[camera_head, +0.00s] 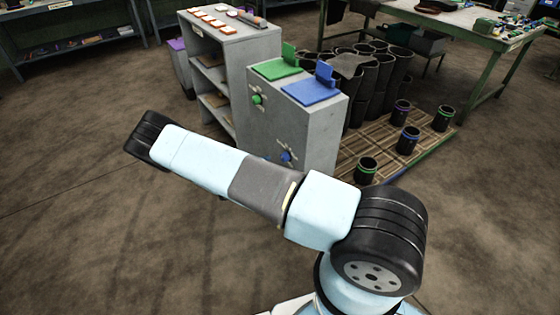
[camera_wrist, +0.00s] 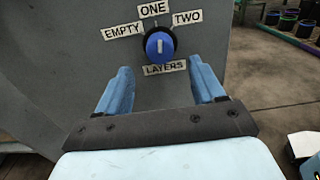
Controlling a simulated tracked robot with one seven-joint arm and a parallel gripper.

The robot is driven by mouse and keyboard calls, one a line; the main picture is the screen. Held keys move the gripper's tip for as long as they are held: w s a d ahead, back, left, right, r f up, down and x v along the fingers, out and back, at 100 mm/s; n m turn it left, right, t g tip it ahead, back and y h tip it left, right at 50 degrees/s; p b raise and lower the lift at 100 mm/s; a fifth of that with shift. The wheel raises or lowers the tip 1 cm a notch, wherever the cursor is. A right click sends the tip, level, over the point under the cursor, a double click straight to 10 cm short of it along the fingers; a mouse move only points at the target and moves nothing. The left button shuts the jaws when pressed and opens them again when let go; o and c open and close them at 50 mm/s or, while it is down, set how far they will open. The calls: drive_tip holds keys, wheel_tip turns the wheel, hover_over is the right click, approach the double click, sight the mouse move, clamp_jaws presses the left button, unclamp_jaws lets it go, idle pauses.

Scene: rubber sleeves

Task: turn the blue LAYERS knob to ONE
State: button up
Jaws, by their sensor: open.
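The blue LAYERS knob (camera_wrist: 160,46) is on the grey cabinet face in the wrist view, with labels EMPTY (camera_wrist: 123,31), ONE (camera_wrist: 153,9) and TWO (camera_wrist: 187,18) around it and LAYERS (camera_wrist: 164,67) below. Its white mark looks close to upright, toward ONE. The knob also shows low on the cabinet in the head view (camera_head: 286,156). My gripper (camera_wrist: 158,70) is open and empty, its two blue fingers left and right of and below the knob in the picture, seemingly apart from it. In the head view my arm hides most of the gripper.
The grey cabinet (camera_head: 310,125) has a green knob (camera_head: 257,99) higher up and green and blue plates on top. A shelf unit (camera_head: 228,60) stands to its left. Black sleeves (camera_head: 375,90) stand on a slatted mat (camera_head: 385,155) to the right. The floor in front is open.

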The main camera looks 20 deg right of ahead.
sight(282, 159)
drive_tip(key=shift+x, duration=2.75)
drive_tip(key=c, duration=1.1)
drive_tip(key=shift+o, duration=0.2)
drive_tip(key=shift+n, duration=1.1)
drive_tip(key=o, duration=1.1)
drive_tip(key=shift+c, duration=0.2)
drive_tip(key=v, duration=1.3)
drive_tip(key=shift+a, duration=0.4)
